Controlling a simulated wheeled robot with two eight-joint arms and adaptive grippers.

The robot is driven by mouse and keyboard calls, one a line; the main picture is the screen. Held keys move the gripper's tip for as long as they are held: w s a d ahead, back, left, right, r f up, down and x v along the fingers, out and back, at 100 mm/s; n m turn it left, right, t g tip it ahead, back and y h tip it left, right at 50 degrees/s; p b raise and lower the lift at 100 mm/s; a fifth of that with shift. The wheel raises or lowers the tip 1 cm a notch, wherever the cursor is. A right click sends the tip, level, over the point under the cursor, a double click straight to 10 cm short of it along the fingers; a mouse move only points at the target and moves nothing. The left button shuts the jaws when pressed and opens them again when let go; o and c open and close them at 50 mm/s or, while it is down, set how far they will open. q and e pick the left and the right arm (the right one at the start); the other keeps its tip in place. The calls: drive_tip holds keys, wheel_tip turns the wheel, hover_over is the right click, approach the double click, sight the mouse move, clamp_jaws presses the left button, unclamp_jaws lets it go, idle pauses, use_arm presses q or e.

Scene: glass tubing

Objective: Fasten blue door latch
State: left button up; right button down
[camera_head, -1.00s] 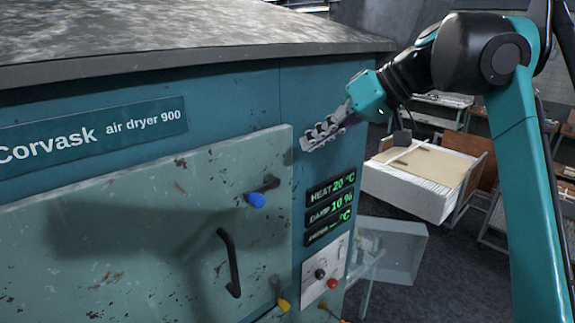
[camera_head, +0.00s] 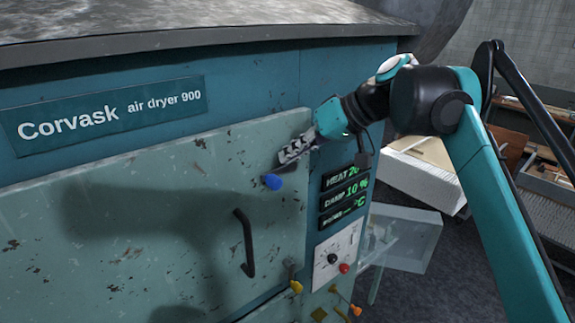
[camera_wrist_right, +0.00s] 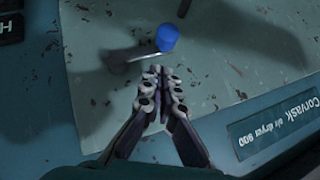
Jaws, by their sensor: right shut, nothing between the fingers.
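The blue door latch (camera_head: 273,182) is a short bar with a blue knob near the upper right of the pale green dryer door (camera_head: 150,195). In the right wrist view the blue knob (camera_wrist_right: 167,38) stands just beyond my fingertips, with a pale bar beside it. My right gripper (camera_head: 286,156) is shut and empty, right above the blue knob and hiding part of the latch bar. In the right wrist view its fingers (camera_wrist_right: 160,75) are together, pointing at the knob. I cannot tell whether they touch the latch. My left gripper is not in view.
A black door handle (camera_head: 245,243) stands out below the blue latch. A yellow-knobbed latch (camera_head: 296,286) sits at the door's lower right. Display panels (camera_head: 343,197) and a switch plate (camera_head: 336,255) lie to the right of the door. The dryer's top (camera_head: 200,45) overhangs above.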

drive_tip(key=shift+s+a+f, duration=0.25)
drive_tip(key=shift+s+f, duration=0.1)
drive_tip(key=shift+f, duration=0.25)
drive_tip(key=shift+s+a+f, duration=0.2)
drive_tip(key=shift+s+f, duration=0.1)
drive_tip(key=shift+f, duration=0.25)
drive_tip(key=shift+w+f, duration=0.1)
drive_tip(key=shift+w, duration=0.1)
drive_tip(key=shift+s, duration=0.15)
